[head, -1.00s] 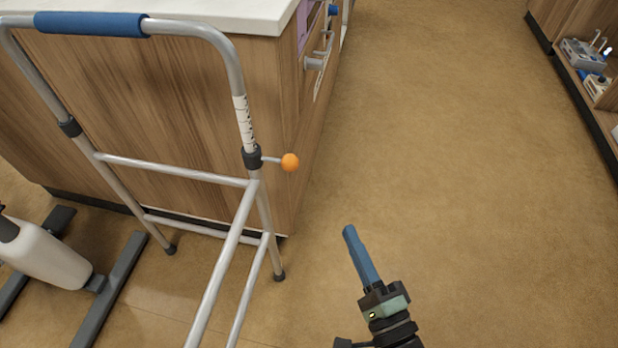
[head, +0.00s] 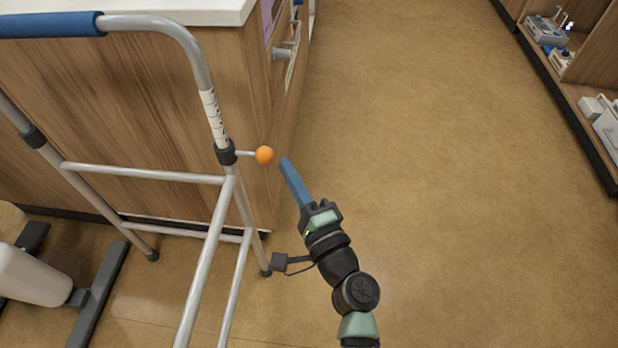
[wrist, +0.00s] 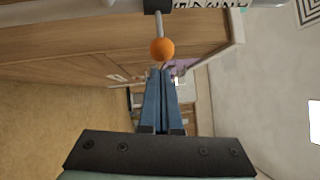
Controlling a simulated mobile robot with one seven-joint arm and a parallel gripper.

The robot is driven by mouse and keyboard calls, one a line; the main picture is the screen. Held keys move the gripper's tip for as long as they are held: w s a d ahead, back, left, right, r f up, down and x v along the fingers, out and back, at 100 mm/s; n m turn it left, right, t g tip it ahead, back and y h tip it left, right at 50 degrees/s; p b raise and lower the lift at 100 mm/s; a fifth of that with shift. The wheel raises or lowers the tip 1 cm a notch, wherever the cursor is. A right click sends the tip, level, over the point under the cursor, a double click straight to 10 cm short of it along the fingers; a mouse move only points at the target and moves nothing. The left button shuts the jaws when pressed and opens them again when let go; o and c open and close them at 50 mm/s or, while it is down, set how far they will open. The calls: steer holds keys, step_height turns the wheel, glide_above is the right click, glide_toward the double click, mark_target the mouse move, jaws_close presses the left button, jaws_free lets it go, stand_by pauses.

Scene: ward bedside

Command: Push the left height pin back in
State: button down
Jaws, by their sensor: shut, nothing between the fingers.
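The height pin has an orange ball knob (head: 264,155) on a thin metal stem. The stem sticks out to the right from a dark collar (head: 226,153) on the grey walker's leg (head: 213,113). In the wrist view the orange knob (wrist: 162,49) sits just beyond the fingertips, with its stem running up to the dark collar. My gripper (head: 285,163) is shut and empty, its blue fingers pointing up and left. Its tips are close to the right of the knob in the head view; I cannot tell whether they touch. The fingers also show together in the wrist view (wrist: 160,72).
A wooden cabinet (head: 130,100) with a white top stands behind the walker. A blue grip (head: 50,25) covers the walker's top bar. A shelf unit (head: 590,95) is at the right. The floor (head: 430,180) between is clear.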

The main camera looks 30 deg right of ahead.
mark_target(260, 155)
steer(key=shift+w+a+r, duration=0.1)
steer(key=shift+w+a, duration=0.2)
steer(key=shift+w+a+b, duration=0.55)
steer(key=shift+w+a, duration=0.1)
steer(key=shift+a, duration=0.35)
